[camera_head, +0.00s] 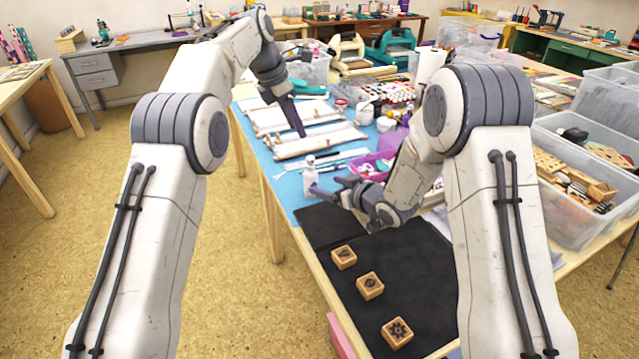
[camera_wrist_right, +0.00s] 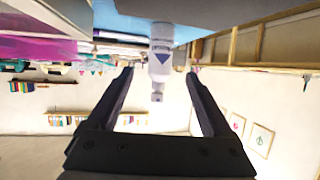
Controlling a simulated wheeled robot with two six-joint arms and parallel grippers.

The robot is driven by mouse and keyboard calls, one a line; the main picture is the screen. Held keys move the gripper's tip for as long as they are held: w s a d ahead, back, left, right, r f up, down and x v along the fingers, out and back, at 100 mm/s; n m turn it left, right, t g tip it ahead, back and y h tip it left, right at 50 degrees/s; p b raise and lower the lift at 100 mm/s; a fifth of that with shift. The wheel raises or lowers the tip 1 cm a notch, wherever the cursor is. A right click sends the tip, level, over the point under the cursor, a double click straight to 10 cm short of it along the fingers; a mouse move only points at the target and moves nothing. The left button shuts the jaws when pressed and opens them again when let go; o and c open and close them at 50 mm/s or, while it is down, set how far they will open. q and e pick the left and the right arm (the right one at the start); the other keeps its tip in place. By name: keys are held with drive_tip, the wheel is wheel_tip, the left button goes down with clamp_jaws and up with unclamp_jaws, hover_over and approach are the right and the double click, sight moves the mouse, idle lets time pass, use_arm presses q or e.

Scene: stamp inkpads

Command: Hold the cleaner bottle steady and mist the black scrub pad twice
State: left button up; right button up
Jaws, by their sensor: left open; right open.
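The white cleaner bottle (camera_head: 311,177) stands upright on the blue table mat. In the right wrist view the bottle (camera_wrist_right: 160,50), with a blue mark, appears upside down between and beyond my fingertips. My right gripper (camera_head: 328,188) is open, pointing left beside the bottle; its spread fingers show in the wrist view (camera_wrist_right: 159,72), with no clear contact. My left gripper (camera_head: 296,118) is open and empty above the white racks, farther back than the bottle. A flat black pad (camera_head: 322,226), likely the scrub pad, lies just in front of the bottle, partly hidden by my right gripper.
A larger black mat (camera_head: 400,260) bears wooden stamps (camera_head: 369,286). White racks (camera_head: 310,140) lie behind the bottle. A purple-pink tray (camera_head: 368,166) and cups stand behind my right gripper. Clear bins (camera_head: 590,165) crowd the right. The table's left edge is close to the bottle.

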sight(315, 182)
drive_tip(key=x, duration=0.9)
drive_tip(key=shift+f, duration=0.15)
clamp_jaws()
